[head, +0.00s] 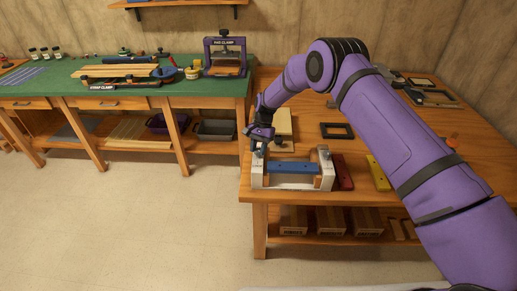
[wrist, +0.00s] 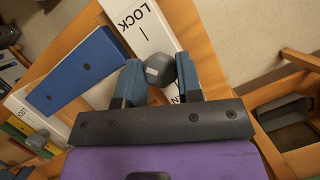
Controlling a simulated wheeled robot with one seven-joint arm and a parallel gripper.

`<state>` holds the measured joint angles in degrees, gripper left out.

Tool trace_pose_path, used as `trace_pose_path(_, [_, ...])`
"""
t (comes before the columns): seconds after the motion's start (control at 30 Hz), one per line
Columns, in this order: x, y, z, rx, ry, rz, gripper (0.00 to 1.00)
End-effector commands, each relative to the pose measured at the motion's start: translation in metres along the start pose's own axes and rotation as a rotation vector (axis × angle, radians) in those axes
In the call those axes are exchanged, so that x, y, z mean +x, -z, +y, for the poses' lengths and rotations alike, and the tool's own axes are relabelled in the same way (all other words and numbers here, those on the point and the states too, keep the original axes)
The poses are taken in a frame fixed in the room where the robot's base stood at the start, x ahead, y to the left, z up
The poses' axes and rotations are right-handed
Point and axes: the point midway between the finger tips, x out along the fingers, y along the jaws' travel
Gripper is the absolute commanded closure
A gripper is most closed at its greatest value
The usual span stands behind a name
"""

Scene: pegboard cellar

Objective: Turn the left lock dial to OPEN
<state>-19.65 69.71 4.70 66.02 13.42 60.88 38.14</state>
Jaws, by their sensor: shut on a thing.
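The lock fixture is a white base (head: 285,184) with a blue bar (head: 293,168) across it, at the left front corner of the wooden table. My gripper (head: 257,150) is at its left end, pointing down. In the wrist view the two blue-grey fingers of my gripper (wrist: 159,78) are shut on a grey dial (wrist: 158,68), one on each side. The dial sits on a white panel (wrist: 137,22) that reads LOCK with a short line mark. Of a second label only an end letter shows beside the right finger. The dial's pointer direction cannot be told.
A red block (head: 343,172) and a yellow block (head: 378,173) lie right of the fixture. A dark frame (head: 337,131) lies behind. A green-topped bench (head: 60,85) with clamps stands at the left, across open floor.

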Motion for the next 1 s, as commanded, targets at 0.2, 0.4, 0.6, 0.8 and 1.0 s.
trace_pose_path(0.2, [-0.0004,0.0003,-0.0015,-0.191,-0.078,0.003,0.91])
trace_pose_path(0.4, [-0.0004,0.0003,-0.0016,-0.366,-0.152,0.002,0.91])
trace_pose_path(0.6, [-0.0003,-0.0002,-0.0023,-0.542,-0.224,0.003,0.91])
trace_pose_path(0.8, [-0.0006,-0.0005,-0.0024,-0.717,-0.297,0.002,0.91])
trace_pose_path(1.0, [-0.0005,-0.0011,-0.0029,-0.893,-0.371,0.003,0.91])
